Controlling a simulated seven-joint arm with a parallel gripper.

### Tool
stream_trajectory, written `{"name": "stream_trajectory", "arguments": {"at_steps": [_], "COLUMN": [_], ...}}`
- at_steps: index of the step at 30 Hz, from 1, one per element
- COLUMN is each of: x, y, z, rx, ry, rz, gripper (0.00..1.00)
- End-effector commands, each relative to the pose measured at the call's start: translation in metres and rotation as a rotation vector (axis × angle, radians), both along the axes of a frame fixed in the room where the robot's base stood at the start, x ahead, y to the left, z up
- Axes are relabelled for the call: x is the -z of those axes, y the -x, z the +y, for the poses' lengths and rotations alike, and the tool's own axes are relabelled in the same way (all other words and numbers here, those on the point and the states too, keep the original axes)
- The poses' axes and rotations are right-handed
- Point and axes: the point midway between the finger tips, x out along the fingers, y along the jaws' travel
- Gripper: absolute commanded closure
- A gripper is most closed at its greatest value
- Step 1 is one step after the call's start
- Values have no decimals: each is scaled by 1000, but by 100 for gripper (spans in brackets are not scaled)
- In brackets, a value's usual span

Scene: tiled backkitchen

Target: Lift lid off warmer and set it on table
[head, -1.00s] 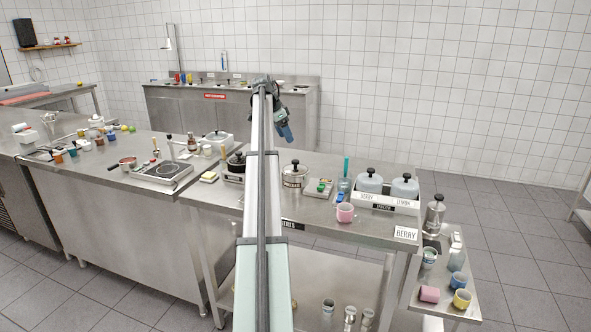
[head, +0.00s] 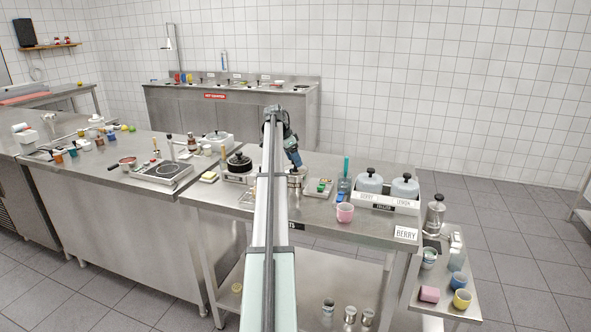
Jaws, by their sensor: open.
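My gripper (head: 295,163) points down over a silver pot (head: 297,181) on the steel table. It is open, though the jaws are tiny here. The pot's lid and knob are mostly hidden behind the gripper and my arm, and I cannot tell whether the jaws touch the knob. To its left, a black-lidded round vessel (head: 239,163) with a black knob sits on a grey base. I cannot tell from the view which of the two is the warmer. The steel table (head: 318,222) has bare room along its front.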

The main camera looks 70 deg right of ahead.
Motion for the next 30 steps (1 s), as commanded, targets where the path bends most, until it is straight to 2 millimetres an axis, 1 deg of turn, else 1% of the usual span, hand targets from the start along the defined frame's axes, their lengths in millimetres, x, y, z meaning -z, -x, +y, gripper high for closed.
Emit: {"name": "stream_trajectory", "arguments": {"at_steps": [1,3,9,10,27,29,30], "x": [5,8,8,8,8,8,8], "y": [2,3,2,2,2,2,2], "z": [-1,-2,-2,-2,-2,-2,-2], "rx": [0,-1,-1,-1,0,0,0], "ry": [0,1,2,2,1,1,1], "rz": [0,-1,-1,-1,-1,-1,0], "gripper": [36,36,36,38,92,98,98]}}
